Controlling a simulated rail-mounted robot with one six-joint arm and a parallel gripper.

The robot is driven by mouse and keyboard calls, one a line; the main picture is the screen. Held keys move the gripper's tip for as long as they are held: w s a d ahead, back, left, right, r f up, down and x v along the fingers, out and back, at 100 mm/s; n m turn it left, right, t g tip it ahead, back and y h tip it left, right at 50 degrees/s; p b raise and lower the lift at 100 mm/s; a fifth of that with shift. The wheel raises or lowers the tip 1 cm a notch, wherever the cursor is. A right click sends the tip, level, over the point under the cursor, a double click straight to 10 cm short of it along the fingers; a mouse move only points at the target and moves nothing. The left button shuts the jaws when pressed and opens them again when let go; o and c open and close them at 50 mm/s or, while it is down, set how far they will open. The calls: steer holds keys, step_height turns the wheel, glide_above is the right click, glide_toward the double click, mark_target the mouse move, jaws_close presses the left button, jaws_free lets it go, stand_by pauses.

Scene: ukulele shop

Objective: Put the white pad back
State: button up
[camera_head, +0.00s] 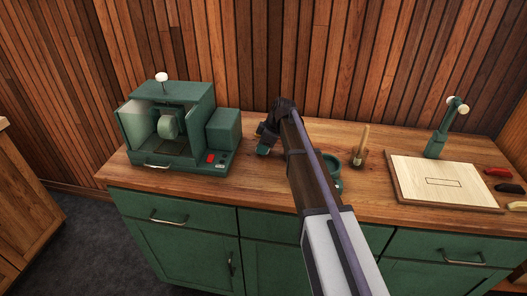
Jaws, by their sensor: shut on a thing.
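My gripper (264,141) is low over the middle of the wooden counter, right of the green machine. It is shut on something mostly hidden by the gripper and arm. A small teal patch (263,150) shows at its tips; I cannot tell if this is the held thing. A pale cream-white pad (517,206) lies at the far right edge of the counter, partly cut off by the picture's edge and far from my gripper. A red pad (509,188) and a black pad (497,172) lie behind it.
The green machine (180,125) with an open front stands at the left. A green cup (335,182) and a wooden-handled tool (361,145) are right of my arm. A pale board (445,182) and a green stand (437,142) are farther right. Bare counter (255,180) lies before my gripper.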

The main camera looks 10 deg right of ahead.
steer(key=o, duration=0.8)
steer(key=shift+o, duration=0.2)
steer(key=shift+r+p, duration=0.3)
steer(key=shift+r, duration=0.1)
steer(key=p+v, duration=1.1)
steer(key=v, duration=0.1)
steer(key=s+a+f+m+g+h, duration=0.1)
steer(key=s+m, duration=0.5)
steer(key=s, duration=0.8)
steer(key=s+a+f+m+h, duration=0.1)
steer(key=s+a+m+h, duration=0.2)
steer(key=s+m, duration=0.4)
steer(key=s, duration=0.8)
steer(key=shift+s+a+m+g, duration=0.2)
steer(key=shift+a+m+g, duration=0.1)
steer(key=shift+g, duration=0.1)
